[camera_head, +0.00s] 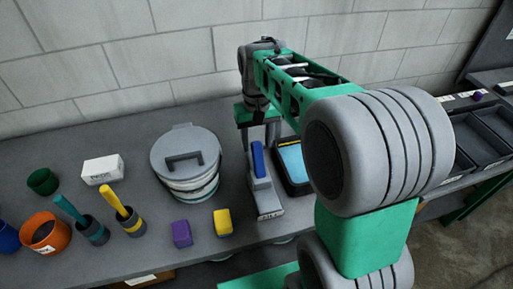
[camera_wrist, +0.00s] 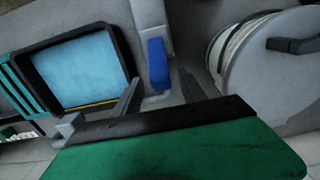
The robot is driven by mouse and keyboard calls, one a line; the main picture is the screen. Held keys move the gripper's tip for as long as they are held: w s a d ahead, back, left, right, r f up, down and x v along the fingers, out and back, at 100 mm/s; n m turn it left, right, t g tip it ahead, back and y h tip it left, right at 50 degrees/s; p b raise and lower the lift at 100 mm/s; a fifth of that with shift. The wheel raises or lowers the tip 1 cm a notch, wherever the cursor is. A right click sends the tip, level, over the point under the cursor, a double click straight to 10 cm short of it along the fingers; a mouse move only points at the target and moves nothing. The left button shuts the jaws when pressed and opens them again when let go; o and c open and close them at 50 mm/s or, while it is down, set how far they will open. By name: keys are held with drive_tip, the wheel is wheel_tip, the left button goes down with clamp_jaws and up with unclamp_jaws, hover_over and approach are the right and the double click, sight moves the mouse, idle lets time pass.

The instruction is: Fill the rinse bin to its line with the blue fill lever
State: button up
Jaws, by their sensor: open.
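The blue fill lever (camera_head: 257,159) stands on a grey lever base (camera_head: 266,198) on the bench. It also shows in the wrist view (camera_wrist: 158,64). To its right is the rinse bin (camera_head: 305,188), dark-rimmed with light blue water inside and a yellow line along its far wall. My arm hides part of the bin in the head view. In the wrist view the bin (camera_wrist: 125,62) is at left, with the yellow line by the water's edge; I cannot tell the exact level. My gripper (camera_wrist: 161,80) is open, its fingers on either side of the lever's far end, with no clear contact.
A grey lidded bucket (camera_head: 185,150) stands close left of the lever. Purple (camera_head: 182,234) and yellow (camera_head: 222,222) blocks lie near the front edge. Tools in holders, an orange pot (camera_head: 45,232) and a white box (camera_head: 102,169) are farther left. A block wall closes the back.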

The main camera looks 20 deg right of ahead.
sight(257, 150)
wheel_tip(257, 150, down, 4)
drive_tip(key=shift+s+f, duration=0.1)
clamp_jaws()
idle(0.5)
idle(1.0)
